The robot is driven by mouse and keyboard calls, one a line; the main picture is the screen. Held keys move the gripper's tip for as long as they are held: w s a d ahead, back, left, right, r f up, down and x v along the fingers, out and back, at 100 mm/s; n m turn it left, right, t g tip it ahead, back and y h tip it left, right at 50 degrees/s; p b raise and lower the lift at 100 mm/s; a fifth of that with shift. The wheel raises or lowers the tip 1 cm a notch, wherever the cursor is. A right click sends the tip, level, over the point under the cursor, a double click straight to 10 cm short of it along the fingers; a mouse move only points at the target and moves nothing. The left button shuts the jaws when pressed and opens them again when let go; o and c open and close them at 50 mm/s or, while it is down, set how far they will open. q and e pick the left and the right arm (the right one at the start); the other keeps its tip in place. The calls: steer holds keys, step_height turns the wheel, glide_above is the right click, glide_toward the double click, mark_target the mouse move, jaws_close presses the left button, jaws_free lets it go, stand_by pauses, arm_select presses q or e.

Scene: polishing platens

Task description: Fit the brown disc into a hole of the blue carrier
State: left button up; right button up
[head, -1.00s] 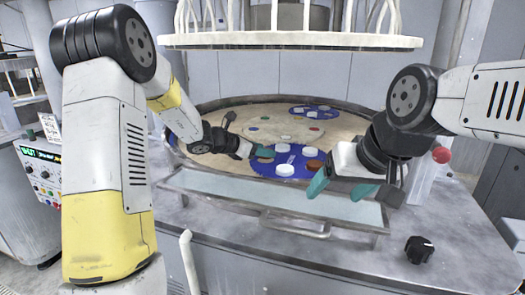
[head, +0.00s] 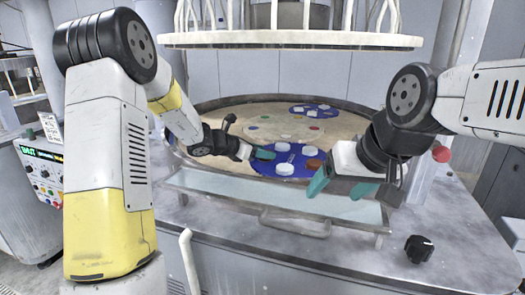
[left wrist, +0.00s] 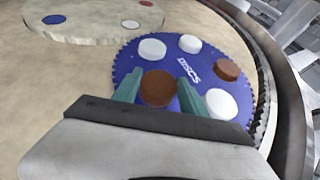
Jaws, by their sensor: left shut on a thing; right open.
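The blue carrier (head: 292,172), a toothed plate, lies on the tan platen and also shows in the left wrist view (left wrist: 203,73). My left gripper (head: 265,154) is shut on a brown disc (left wrist: 158,88), held between its teal fingers. The disc is over the carrier's near-left part in the left wrist view. The fingers and the disc's top hide what is beneath, so I cannot tell whether it sits in a hole. A second brown disc (left wrist: 228,70) lies in the carrier. My right gripper (head: 340,187) is open and empty, in front of the carrier.
Several white discs (left wrist: 152,49) lie in the same carrier. Another blue carrier (head: 315,111) is at the back of the platen (head: 225,125). A pale round plate with coloured spots (left wrist: 95,20) is beside it. A white ring with rods (head: 290,41) hangs above.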

arm_select(q)
steer(key=shift+f, duration=0.35)
steer(key=o, duration=1.5)
steer(key=v, duration=0.8)
steer(key=shift+d, duration=0.1)
steer(key=shift+w, duration=0.15)
